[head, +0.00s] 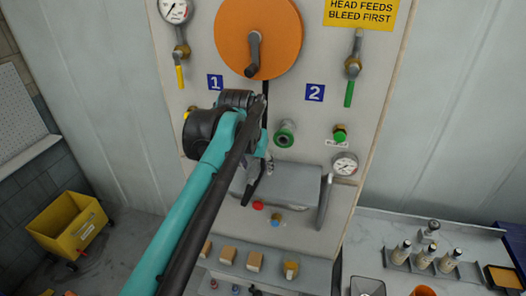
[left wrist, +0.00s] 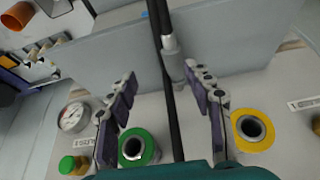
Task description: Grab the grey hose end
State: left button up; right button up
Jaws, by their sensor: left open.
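A black hose hangs down the panel. Its grey hose end (left wrist: 172,47) shows in the left wrist view, just beyond the fingertips, with a thin dark piece past it. In the head view the grey end (head: 269,162) is small and partly hidden by my arm. My left gripper (left wrist: 160,78) is open, one finger on each side of the hose, with space between the pads and the hose. In the head view the left gripper (head: 257,148) is in front of the panel below the orange reel (head: 259,35). My right gripper is not in view.
A green-ringed port (left wrist: 139,148) and a yellow-ringed port (left wrist: 252,131) flank the hose. A grey shelf (head: 290,183) juts from the panel below. A gauge (head: 344,164) and green knob (head: 340,134) are to the right. A bench with several bottles (head: 423,259) stands at lower right.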

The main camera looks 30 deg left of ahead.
aim_at(255, 167)
pick_arm(q)
jog(key=shift+n+g, duration=0.3)
jog(key=a, duration=0.1)
jog(key=w+a+r, duration=0.1)
jog(key=w+a, duration=0.1)
jog(key=shift+w+r, duration=0.1)
jog(key=shift+r, duration=0.15)
jog(key=x, duration=0.3)
jog(key=p+x, duration=0.1)
jog(key=x, duration=0.3)
jog(key=shift+w+d+f, duration=0.1)
jog(key=shift+d+f, duration=0.1)
jog(key=shift+f, duration=0.1)
grip_shut()
